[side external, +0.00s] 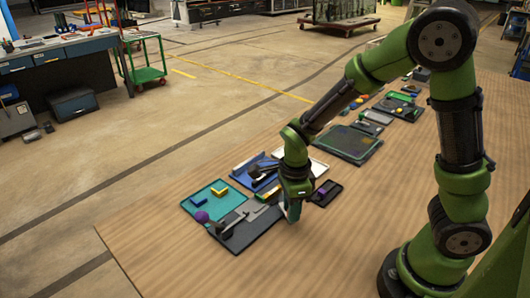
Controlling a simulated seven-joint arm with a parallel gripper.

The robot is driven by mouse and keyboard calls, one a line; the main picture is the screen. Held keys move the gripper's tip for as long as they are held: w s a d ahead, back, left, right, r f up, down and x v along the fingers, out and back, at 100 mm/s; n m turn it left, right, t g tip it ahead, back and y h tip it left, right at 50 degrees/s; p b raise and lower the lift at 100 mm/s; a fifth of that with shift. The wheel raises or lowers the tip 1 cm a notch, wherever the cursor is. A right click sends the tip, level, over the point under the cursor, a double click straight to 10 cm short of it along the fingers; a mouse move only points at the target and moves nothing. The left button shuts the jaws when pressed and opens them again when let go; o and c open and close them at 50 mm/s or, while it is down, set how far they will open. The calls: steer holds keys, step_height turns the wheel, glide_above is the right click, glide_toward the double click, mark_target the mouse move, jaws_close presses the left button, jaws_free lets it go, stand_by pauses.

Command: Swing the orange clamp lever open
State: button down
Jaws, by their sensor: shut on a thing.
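My gripper (291,212) points down at the right edge of a dark grey tray (244,240), low over the wooden table. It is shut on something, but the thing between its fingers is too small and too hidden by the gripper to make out. A grey bar-like part (258,212) lies on the dark tray just left of the gripper. I cannot make out an orange clamp lever in this view; my gripper and wrist hide part of the tray's right side.
Left of the gripper is a teal tray (214,187) with a purple ball (201,216). A blue tray (246,167) lies behind, and a small black tray (327,192) to the right. More boards line the table's far side. The front of the wooden table (190,265) is clear.

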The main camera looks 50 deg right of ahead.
steer(key=shift+w+a+m, duration=0.4)
steer(key=shift+a+m, duration=0.05)
steer(key=shift+m, duration=0.65)
steer(key=shift+w+a+m, duration=0.35)
steer(key=shift+a+m, duration=0.1)
steer(key=shift+m, duration=0.65)
steer(key=shift+a, duration=0.1)
steer(key=c, duration=0.9)
jaws_free()
step_height(320, 180, up, 17)
